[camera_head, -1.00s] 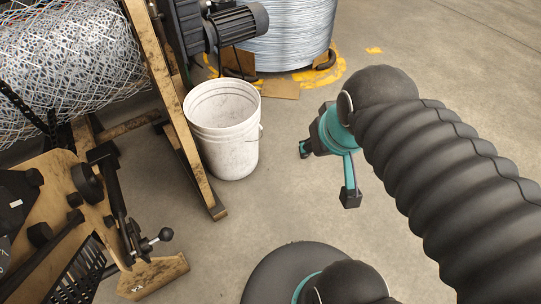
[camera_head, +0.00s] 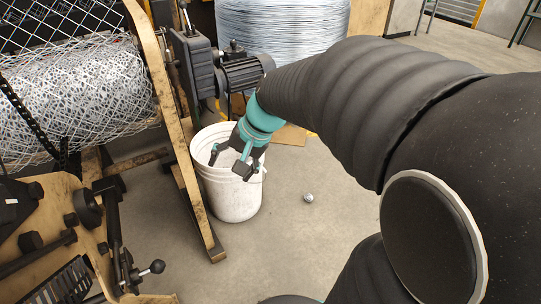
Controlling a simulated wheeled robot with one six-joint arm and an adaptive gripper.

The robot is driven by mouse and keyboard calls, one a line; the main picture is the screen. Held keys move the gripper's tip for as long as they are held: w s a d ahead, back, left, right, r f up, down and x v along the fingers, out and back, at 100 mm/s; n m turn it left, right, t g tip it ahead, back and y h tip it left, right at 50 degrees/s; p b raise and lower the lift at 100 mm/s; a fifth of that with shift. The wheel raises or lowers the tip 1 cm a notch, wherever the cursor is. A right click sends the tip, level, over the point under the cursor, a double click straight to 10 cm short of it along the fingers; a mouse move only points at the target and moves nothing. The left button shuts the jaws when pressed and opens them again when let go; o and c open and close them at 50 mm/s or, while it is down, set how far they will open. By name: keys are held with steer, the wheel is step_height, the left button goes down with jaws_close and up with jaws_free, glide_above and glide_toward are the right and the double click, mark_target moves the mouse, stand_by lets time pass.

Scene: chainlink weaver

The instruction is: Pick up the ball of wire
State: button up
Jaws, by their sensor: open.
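A small grey ball of wire (camera_head: 308,198) lies on the concrete floor, right of the white bucket. My gripper (camera_head: 228,168) is open, with its dark fingers over the near side of the bucket's rim and mouth. The ball is to the right of my gripper and apart from it. I see nothing between the fingers. Whether the fingers touch the bucket or reach inside it I cannot tell.
The white bucket (camera_head: 232,203) stands beside the wooden frame of the weaver (camera_head: 176,130). A roll of wire mesh (camera_head: 80,105) is at the left, and a motor (camera_head: 245,72) and a large wire coil (camera_head: 285,30) are behind. Floor around the ball is clear.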

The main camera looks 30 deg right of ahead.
mark_target(306, 195)
steer(key=w+d+f+m+t+y+b, duration=0.3)
steer(key=w+d+f+m+t+y, duration=0.15)
steer(key=w+d+f+m, duration=1.15)
steer(key=w+d+f+m+t+h+b, duration=0.1)
steer(key=w+d+f+m+t+h, duration=0.2)
steer(key=d+f, duration=0.7)
steer(key=w+d+f+m+t+h+b, duration=0.1)
steer(key=w+d+f+m, duration=0.4)
steer(key=f, duration=0.8)
steer(key=s+d+f+m+h, duration=0.1)
steer(key=s+d+f+m, duration=0.1)
steer(key=d+f, duration=0.2)
steer(key=s+d+f+m+t+h+b, duration=0.1)
steer(key=s+d+f+h, duration=0.1)
steer(key=f, duration=0.7)
steer(key=s+d+f+m+h, duration=0.2)
steer(key=s+d+f, duration=0.1)
steer(key=d+f, duration=0.3)
steer(key=shift+s+d+f+m+t, duration=0.25)
steer(key=shift+s+f+m, duration=0.05)
steer(key=shift+f, duration=0.1)
steer(key=b+x, duration=0.1)
steer(key=x, duration=0.6)
steer(key=shift+w+d+f, duration=0.1)
steer(key=shift+w+f, duration=0.1)
steer(key=shift+b+x, duration=0.85)
steer(key=shift+x, duration=2.1)
steer(key=shift+d, duration=0.1)
steer(key=c, duration=1.2)
